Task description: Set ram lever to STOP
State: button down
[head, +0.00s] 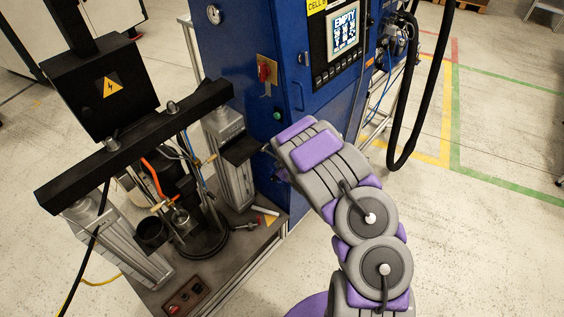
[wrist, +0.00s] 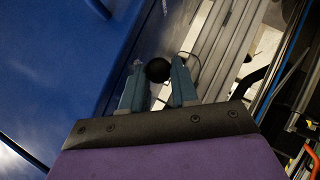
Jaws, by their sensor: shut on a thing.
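In the wrist view, my gripper (wrist: 158,80) has its two blue-grey fingers closed around a round black knob, the ram lever's knob (wrist: 157,69). The knob sits between the fingertips, and the lever's shaft and its markings are hidden. In the head view, my purple and grey arm reaches left to the gap between the blue cabinet (head: 236,62) and the pump's silver right column (head: 229,165). The fingers and the lever cannot be made out there.
The drum pump's black crossbar (head: 140,150) spans two columns above the bench (head: 262,243). A red rotary switch (head: 266,70) and a screen reading EMPTY (head: 344,30) are on the cabinet. A black hose (head: 409,120) hangs at its right. Open floor lies to the right.

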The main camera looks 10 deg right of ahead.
jog(key=c, duration=1.2)
grip_release()
jog(key=shift+w+a, duration=0.1)
jog(key=p+v, duration=1.1)
jog(key=v, duration=0.6)
jog(key=shift+r+p, duration=0.1)
jog(key=shift+p, duration=0.3)
